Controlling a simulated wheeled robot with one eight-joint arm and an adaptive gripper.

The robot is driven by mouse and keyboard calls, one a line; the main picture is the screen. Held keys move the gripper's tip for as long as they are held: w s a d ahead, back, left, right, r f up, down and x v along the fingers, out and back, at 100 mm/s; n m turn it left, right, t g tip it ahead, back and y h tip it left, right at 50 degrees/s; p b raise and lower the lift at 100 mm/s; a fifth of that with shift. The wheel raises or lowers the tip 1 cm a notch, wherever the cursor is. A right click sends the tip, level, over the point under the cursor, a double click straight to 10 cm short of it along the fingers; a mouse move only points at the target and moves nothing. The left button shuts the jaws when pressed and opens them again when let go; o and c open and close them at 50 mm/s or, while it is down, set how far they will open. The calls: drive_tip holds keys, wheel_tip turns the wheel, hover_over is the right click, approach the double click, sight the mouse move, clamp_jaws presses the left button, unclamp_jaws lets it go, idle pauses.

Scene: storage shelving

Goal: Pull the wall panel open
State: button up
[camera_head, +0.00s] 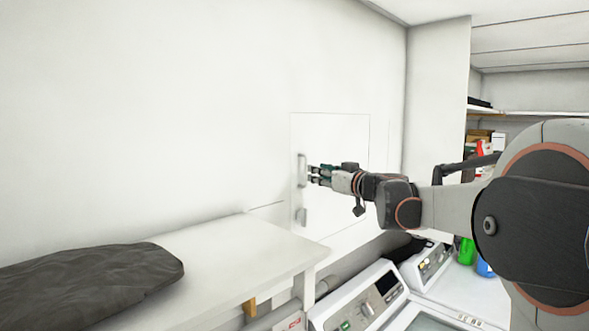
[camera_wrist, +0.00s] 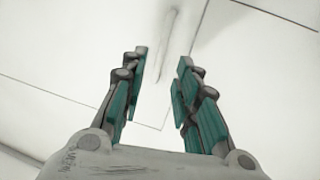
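The white wall panel (camera_head: 335,140) is a rectangle outlined by thin seams and looks flush with the white wall. A pale upright handle (camera_head: 302,170) is on its left side, with a second small pale piece (camera_head: 301,216) below. My gripper (camera_head: 314,175) is just right of the upper handle in the head view. In the wrist view, my gripper (camera_wrist: 158,80) has its teal-padded fingers apart with nothing between the pads. A faint handle bar (camera_wrist: 168,42) shows ahead, between and beyond the fingertips. Whether the fingers touch it cannot be told.
A white table (camera_head: 265,250) with a dark folded cloth (camera_head: 90,280) stands at the left, below the panel. Washing machines (camera_head: 365,300) stand below my arm. Shelves with bottles and boxes (camera_head: 485,140) are at the back right.

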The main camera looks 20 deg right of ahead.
drive_tip(key=w, duration=0.3)
drive_tip(key=w+a, duration=0.1)
drive_tip(key=w, duration=0.1)
drive_tip(key=shift+w+p, duration=0.3)
drive_tip(key=shift+p, duration=0.1)
drive_tip(key=shift+c, duration=0.4)
clamp_jaws()
